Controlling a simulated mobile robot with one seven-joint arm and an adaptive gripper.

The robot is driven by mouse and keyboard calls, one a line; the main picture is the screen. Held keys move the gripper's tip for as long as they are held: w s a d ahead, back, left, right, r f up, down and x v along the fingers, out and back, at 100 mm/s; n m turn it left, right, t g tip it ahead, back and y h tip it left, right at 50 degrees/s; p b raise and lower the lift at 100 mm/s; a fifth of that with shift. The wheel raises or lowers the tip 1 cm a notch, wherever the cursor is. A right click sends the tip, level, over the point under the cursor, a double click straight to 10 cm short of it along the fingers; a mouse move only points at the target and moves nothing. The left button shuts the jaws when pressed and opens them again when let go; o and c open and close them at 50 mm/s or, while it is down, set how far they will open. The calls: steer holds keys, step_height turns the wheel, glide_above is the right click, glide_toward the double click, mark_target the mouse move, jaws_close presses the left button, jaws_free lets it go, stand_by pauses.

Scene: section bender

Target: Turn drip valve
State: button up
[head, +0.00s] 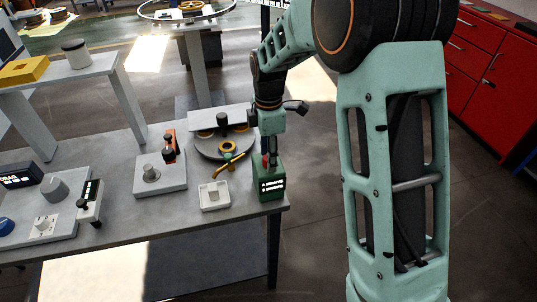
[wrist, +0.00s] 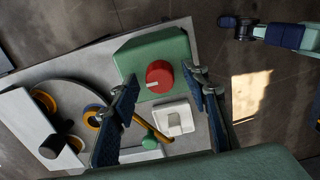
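A green box (wrist: 185,45) carries a round red knob (wrist: 159,76) with a pale mark on its left side; I take this knob for the drip valve. In the head view the green box (head: 271,183) stands at the table's front right corner with lit text on its face. My gripper (wrist: 161,75) is open and empty, its two fingers to either side of the knob in the wrist view. I cannot tell whether the fingertips reach down beside it. In the head view my gripper (head: 270,143) is right above the box, and the knob is mostly hidden.
A yellow lever with a green ball (head: 227,157) and a round grey plate (head: 213,148) stand close behind. A grey block with an orange-handled part (head: 159,180) is further left. The table (head: 190,216) ends just right of the box.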

jaws_close()
steer(key=m, duration=0.3)
steer(key=shift+m+b, duration=0.3)
steer(key=shift+b, duration=0.1)
steer(key=shift+m, duration=1.8)
steer(key=shift+b, duration=0.3)
steer(key=shift+o, duration=0.3)
jaws_free()
steer(key=shift+r, duration=0.15)
